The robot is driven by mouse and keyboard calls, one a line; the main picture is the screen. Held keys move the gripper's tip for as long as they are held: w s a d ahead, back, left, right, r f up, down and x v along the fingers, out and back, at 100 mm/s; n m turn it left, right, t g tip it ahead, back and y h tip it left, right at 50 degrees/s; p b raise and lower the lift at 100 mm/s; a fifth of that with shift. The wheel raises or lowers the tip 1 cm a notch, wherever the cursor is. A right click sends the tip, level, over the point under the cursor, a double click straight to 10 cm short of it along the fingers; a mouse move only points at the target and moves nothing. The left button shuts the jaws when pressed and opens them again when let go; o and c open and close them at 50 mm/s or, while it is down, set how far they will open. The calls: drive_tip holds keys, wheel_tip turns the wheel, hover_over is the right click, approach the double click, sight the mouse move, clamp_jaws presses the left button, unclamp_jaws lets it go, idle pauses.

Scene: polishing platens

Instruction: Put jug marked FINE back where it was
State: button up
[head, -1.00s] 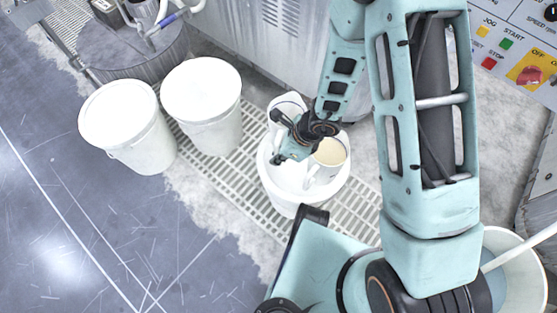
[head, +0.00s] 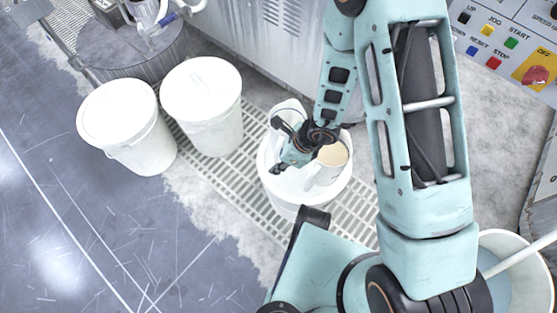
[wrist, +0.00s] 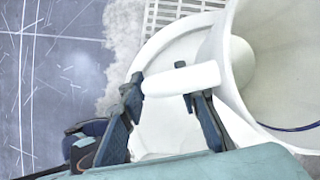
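A white jug (head: 326,172) with a beige top or contents stands on the white bucket (head: 285,212) in the middle of the head view. A second pale jug (head: 287,106) is at the back of the same bucket, partly hidden by my gripper (head: 284,148). No marking is legible, so I cannot tell which is FINE. My gripper is low over the bucket, left of the beige-topped jug. In the wrist view its fingers (wrist: 163,88) are apart, with a white handle-like bar (wrist: 182,80) across their tips. A large white jug body (wrist: 285,65) fills the right there; I see no clear grip.
Two white lidded buckets (head: 120,112) (head: 203,92) stand to the left. A floor grating (head: 245,185) runs beneath. A machine cabinet (head: 255,45) and control panel (head: 510,40) are behind. An open bucket (head: 515,270) with a stick is at lower right.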

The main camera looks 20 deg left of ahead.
drive_tip(key=shift+r, duration=0.15)
drive_tip(key=shift+d+r+p, duration=0.1)
drive_tip(key=shift+r+p, duration=0.25)
drive_tip(key=shift+p, duration=0.05)
drive_tip(key=p+v, duration=0.4)
drive_tip(key=v, duration=0.7)
drive_tip(key=shift+p, duration=0.4)
drive_tip(key=shift+d+r, duration=0.1)
drive_tip(key=shift+d, duration=0.05)
